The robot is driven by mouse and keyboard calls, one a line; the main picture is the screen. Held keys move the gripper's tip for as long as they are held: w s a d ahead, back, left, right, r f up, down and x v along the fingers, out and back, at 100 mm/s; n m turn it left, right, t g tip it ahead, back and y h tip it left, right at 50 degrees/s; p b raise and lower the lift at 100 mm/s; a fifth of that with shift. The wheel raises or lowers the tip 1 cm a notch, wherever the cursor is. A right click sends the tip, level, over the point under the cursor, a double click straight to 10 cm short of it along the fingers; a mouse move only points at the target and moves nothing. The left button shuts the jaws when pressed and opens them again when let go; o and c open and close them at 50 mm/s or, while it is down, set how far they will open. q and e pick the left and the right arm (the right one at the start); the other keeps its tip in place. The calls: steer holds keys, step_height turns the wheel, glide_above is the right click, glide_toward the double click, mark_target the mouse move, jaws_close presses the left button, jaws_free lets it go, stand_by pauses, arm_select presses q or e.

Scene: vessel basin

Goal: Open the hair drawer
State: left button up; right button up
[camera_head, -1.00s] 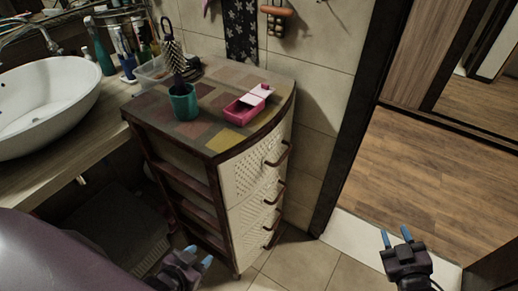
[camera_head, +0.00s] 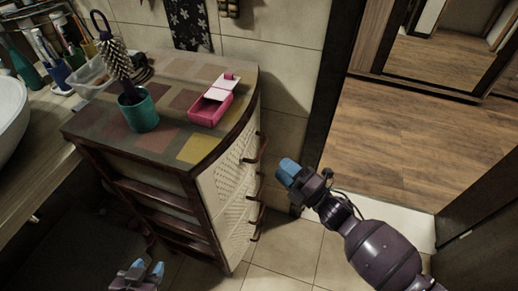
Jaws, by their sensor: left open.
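A drawer cabinet (camera_head: 212,215) with a dark frame and pale woven drawer fronts stands at the centre left. Its top drawer (camera_head: 228,172) is shut, with a dark curved handle (camera_head: 263,148) on the right side. Lower handles show below it, and those drawers look shut too. Which one is the hair drawer is not marked. My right gripper (camera_head: 288,171) is just right of the top handle in the picture, apart from it and empty; its blue fingertips overlap, hiding any gap. My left gripper (camera_head: 146,270) is open and empty, low in front of the cabinet's open shelves.
A white basin (camera_head: 10,115) is at the left edge. A dark door frame (camera_head: 335,75) and open doorway are to the right.

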mark_target(261, 149)
steer(key=x, duration=0.8)
steer(key=shift+w+a+b, duration=0.2)
steer(key=shift+a+b, duration=0.1)
steer(key=shift+r, duration=0.1)
jaws_close()
